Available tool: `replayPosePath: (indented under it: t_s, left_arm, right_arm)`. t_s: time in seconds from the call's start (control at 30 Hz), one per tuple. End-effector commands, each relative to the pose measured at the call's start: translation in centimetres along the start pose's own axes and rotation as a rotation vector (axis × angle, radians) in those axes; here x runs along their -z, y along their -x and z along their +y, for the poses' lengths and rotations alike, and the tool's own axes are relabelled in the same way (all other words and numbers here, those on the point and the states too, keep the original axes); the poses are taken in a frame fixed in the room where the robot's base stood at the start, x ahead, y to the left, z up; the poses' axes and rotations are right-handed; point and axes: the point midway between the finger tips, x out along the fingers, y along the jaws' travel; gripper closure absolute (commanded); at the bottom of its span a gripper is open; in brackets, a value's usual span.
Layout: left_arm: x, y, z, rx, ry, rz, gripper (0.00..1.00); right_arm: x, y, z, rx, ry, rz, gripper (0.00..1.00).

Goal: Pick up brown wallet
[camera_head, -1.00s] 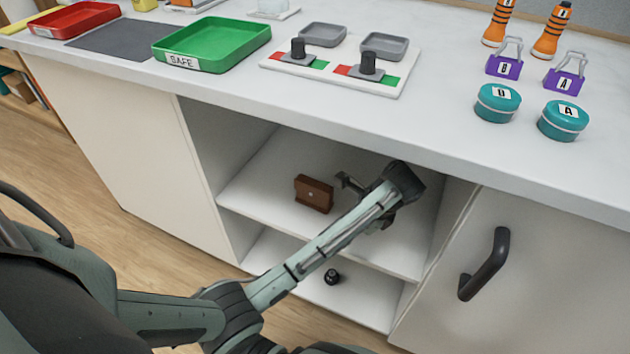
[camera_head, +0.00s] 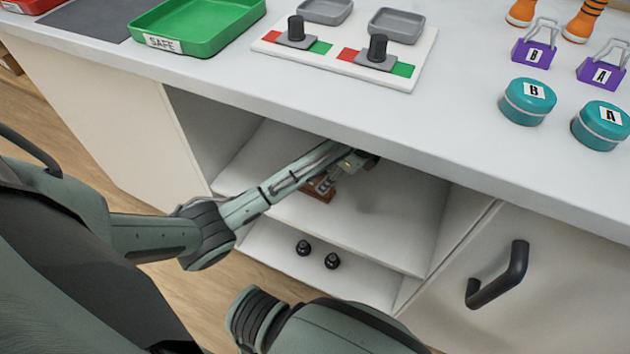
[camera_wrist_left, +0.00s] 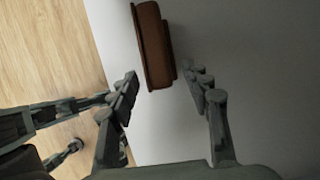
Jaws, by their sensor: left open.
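The brown wallet (camera_head: 318,190) stands on the upper shelf of the open cabinet, partly hidden by my left arm in the head view. My left gripper (camera_head: 331,181) is inside the cabinet, right at the wallet. In the left wrist view, the wallet (camera_wrist_left: 154,45) shows ahead of my open left gripper (camera_wrist_left: 160,80), lined up with the gap between the two fingers. The fingertips are near the wallet's near end, with a gap visible on both sides. My right gripper is not in view.
The countertop (camera_head: 225,88) overhangs the shelf close above my left arm. Two small black objects (camera_head: 318,254) stand on the lower shelf. A closed door with a black handle (camera_head: 497,275) is at the right. The upper shelf (camera_head: 400,225) is clear right of the wallet.

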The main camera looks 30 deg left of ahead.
Motion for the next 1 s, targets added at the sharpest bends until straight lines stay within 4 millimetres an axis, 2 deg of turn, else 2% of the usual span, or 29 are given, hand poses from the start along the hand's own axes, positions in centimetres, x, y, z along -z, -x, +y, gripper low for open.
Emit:
replayPosePath:
  t_s: [0.1,0.27,0.37,0.6,0.7,1.0]
  left_arm:
    - [-2.0,-0.8,0.0,0.000,0.001,0.000,0.52]
    - [-3.3,-1.4,0.1,0.000,-0.002,0.001,0.52]
    - [-3.5,-1.9,0.1,0.000,-0.002,0.002,0.52]
    - [-3.4,-5.4,0.1,-0.002,-0.003,0.001,0.52]
    - [-3.4,-6.2,0.1,0.000,-0.003,0.001,0.52]
    - [-3.4,-6.5,0.0,0.001,-0.002,0.001,0.52]
  right_arm:
    - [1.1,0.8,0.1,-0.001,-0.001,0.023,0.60]
    - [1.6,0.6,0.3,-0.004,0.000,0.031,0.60]
    - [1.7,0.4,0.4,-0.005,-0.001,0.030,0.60]
    - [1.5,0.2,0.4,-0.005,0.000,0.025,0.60]
    - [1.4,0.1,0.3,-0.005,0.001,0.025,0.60]
    - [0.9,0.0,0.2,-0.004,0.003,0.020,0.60]
